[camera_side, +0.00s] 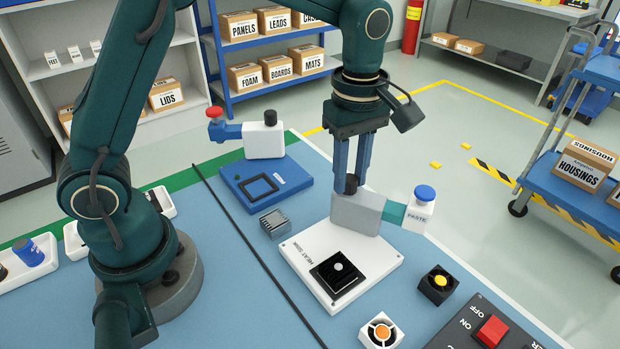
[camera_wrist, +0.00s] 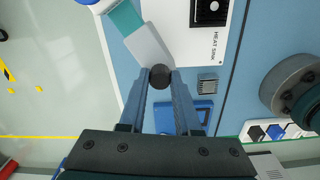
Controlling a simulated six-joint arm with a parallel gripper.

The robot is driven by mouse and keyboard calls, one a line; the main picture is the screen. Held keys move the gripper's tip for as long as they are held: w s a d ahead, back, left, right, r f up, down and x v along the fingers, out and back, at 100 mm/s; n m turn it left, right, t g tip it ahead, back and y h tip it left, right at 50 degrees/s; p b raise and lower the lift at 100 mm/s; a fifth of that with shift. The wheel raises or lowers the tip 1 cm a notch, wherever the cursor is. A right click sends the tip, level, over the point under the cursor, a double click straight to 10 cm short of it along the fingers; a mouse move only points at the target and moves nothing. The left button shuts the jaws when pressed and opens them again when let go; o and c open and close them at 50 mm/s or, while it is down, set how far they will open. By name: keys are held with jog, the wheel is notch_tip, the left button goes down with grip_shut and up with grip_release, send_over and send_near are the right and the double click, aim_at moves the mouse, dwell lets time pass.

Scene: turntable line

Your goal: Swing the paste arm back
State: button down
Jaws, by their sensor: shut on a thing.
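The paste arm (camera_side: 394,211) has a grey block, a teal bar and a white head marked PASTE with a blue cap. In the side view the head points right, beyond the right corner of the white HEAT SINK plate (camera_side: 375,265). A black square part with a pale dot (camera_side: 338,277) sits uncovered on that plate. My gripper (camera_side: 352,178) is shut on the dark knob (camera_side: 351,186) on top of the grey block. In the wrist view the knob (camera_wrist: 160,76) is between my fingertips (camera_wrist: 161,73), and the paste arm (camera_wrist: 148,42) extends up and left.
A second arm with a red cap (camera_side: 264,140) stands behind a blue plate (camera_side: 292,180). A grey finned block (camera_side: 275,222) lies between the plates. Black (camera_side: 438,285) and white (camera_side: 381,331) button blocks and a switch panel (camera_side: 480,330) are at the front right.

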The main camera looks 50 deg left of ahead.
jog(key=shift+r, duration=0.1)
dwell(0.3)
jog(key=c, duration=0.6)
grip_release()
jog(key=shift+r, duration=2.55)
